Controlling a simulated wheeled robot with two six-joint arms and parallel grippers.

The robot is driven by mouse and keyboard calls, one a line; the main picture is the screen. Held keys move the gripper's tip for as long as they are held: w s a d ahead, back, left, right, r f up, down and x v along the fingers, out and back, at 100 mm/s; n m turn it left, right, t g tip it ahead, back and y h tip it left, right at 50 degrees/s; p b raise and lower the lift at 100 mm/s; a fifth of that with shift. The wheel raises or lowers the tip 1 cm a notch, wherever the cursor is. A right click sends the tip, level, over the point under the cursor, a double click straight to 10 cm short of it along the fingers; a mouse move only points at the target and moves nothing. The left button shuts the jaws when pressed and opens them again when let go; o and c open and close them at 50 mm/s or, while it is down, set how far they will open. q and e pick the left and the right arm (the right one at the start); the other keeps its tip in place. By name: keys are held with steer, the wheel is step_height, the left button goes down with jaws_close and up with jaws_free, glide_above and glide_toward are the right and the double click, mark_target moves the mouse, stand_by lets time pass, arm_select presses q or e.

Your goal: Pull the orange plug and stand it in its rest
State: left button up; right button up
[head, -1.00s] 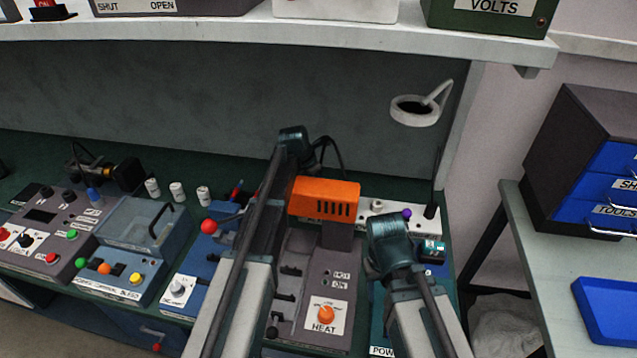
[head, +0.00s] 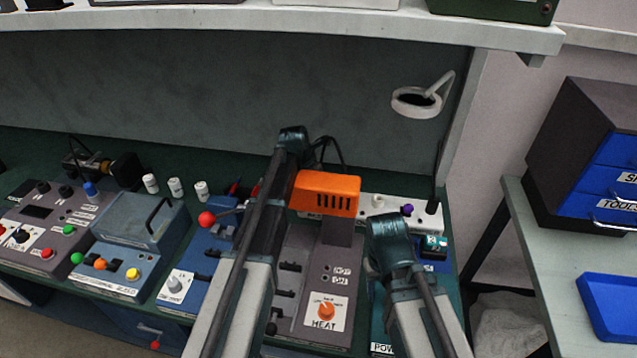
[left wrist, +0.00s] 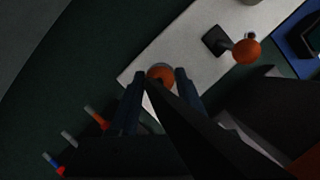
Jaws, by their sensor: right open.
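An orange round-ended piece, apparently the orange plug (left wrist: 160,73), shows in the left wrist view at the near end of a white strip. My left gripper (left wrist: 160,82) has one finger on each side of it. Whether the fingers press on it I cannot tell. In the head view the left gripper is hidden behind my arm and the orange housing. My right gripper (head: 388,262) is open, low beside the white strip (head: 390,207); its fingertips are hardly visible. I cannot make out the plug's rest.
An orange housing (head: 325,193) stands on the HEAT unit (head: 322,308) between my arms. A red-balled lever (head: 207,219) is left of my left arm. A ring lamp (head: 418,101) hangs at the back. A shelf (head: 300,25) crosses above. Blue drawers (head: 615,180) stand at right.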

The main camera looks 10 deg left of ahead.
arm_select(q)
steer(key=o, duration=0.3)
steer(key=shift+r, duration=0.15)
arm_select(e)
steer(key=shift+r, duration=0.15)
arm_select(q)
steer(key=p+v, duration=1.2)
steer(key=v, duration=0.1)
steer(key=shift+a+r+p, duration=0.1)
steer(key=shift+r+p, duration=0.2)
steer(key=shift+p, duration=0.1)
arm_select(e)
step_height(320, 180, up, 12)
steer(key=shift+r, duration=0.25)
